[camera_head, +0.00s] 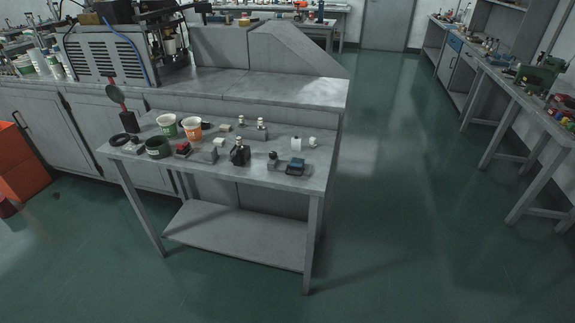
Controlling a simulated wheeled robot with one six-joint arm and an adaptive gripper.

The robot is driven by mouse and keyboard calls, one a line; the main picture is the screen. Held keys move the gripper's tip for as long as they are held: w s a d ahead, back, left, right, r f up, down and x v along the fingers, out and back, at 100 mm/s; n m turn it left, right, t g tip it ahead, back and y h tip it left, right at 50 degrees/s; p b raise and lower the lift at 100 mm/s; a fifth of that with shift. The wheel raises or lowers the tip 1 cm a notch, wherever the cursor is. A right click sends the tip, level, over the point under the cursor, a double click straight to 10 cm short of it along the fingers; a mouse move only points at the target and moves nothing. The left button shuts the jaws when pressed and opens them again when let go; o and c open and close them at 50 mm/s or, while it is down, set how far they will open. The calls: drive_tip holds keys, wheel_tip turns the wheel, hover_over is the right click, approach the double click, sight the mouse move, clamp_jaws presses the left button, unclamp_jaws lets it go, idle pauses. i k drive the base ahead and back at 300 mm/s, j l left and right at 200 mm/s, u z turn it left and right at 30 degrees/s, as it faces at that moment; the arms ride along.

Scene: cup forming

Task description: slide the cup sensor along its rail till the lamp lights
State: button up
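My gripper is not in view. Several small devices stand on a grey metal table (225,178), too small to tell for sure which is the cup sensor, its rail or the lamp. A small black upright device (239,153) stands near the table's front middle. To its right a low dark unit with a blue top (296,166) sits beside a small dark block (273,158). Two small posts with pale tops, a left one (242,122) and a right one (262,124), stand farther back. No lit lamp can be made out.
A green-white cup (167,125) and an orange-white cup (193,129) stand at the back left of the table. A long grey machine bench (290,88) runs behind it. The green floor is clear in front and to the right, up to side benches (520,100).

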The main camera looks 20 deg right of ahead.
sight(296, 164)
drive_tip(key=i+j+u, duration=0.25)
drive_tip(key=i, duration=0.25)
drive_tip(key=i+j+u, duration=0.2)
drive_tip(key=i, duration=0.35)
